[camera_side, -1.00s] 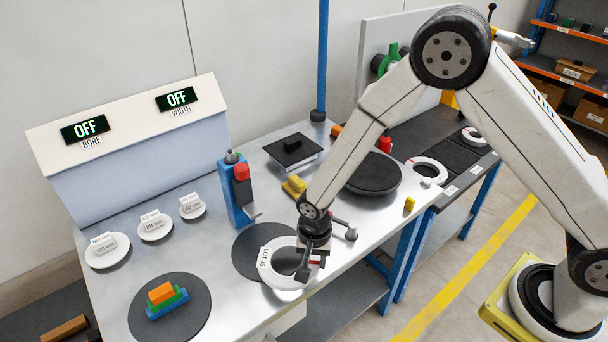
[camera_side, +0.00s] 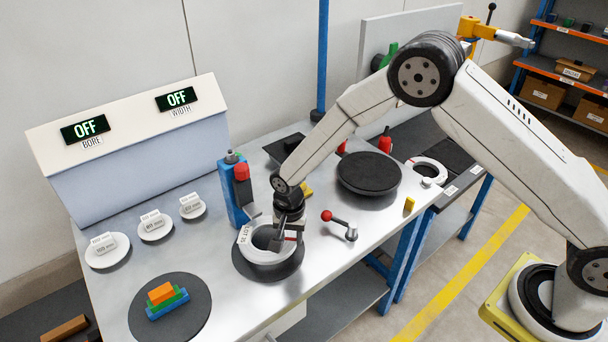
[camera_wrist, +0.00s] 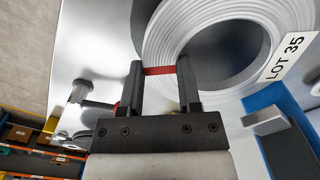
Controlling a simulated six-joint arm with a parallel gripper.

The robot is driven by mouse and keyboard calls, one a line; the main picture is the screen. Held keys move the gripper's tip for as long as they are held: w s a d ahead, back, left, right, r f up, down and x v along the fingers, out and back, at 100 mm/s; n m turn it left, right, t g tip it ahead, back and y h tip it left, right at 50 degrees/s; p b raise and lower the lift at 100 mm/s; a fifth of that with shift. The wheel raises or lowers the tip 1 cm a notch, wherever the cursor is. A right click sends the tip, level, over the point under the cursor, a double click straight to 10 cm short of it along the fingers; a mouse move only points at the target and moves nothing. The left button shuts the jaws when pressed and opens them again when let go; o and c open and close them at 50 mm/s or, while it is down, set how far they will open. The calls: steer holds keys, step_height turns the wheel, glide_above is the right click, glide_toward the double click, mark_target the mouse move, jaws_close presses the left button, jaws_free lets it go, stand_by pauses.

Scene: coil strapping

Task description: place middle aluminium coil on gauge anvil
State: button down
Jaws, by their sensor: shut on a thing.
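The aluminium coil (camera_side: 256,256) is a silvery white ring with a LOT 35 label, above a dark round pad (camera_side: 290,270) beside a blue gauge post (camera_side: 232,200) with a red knob. My gripper (camera_side: 285,238) is shut on the right-hand wall of the coil. In the wrist view, my gripper's fingers (camera_wrist: 161,82) straddle the coil's wall at a red strap (camera_wrist: 159,71), and the coil (camera_wrist: 200,75) shows its windings and label. The coil looks roughly level. I cannot tell whether it touches the pad. No part is labelled as the anvil.
A red-knobbed lever (camera_side: 340,224) stands right of the pad. A dark turntable (camera_side: 368,173) is behind it. A disc with coloured blocks (camera_side: 167,299) is at front left. Another coil (camera_side: 428,172) lies on the right-hand bench. Display box (camera_side: 140,145) reads OFF.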

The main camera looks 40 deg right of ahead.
steer(key=shift+w, duration=0.35)
steer(key=shift+f, duration=1.75)
steer(key=shift+c, duration=1.5)
jaws_free()
steer(key=shift+s+f, duration=0.1)
steer(key=shift+f, duration=0.05)
steer(key=shift+r, duration=6.15)
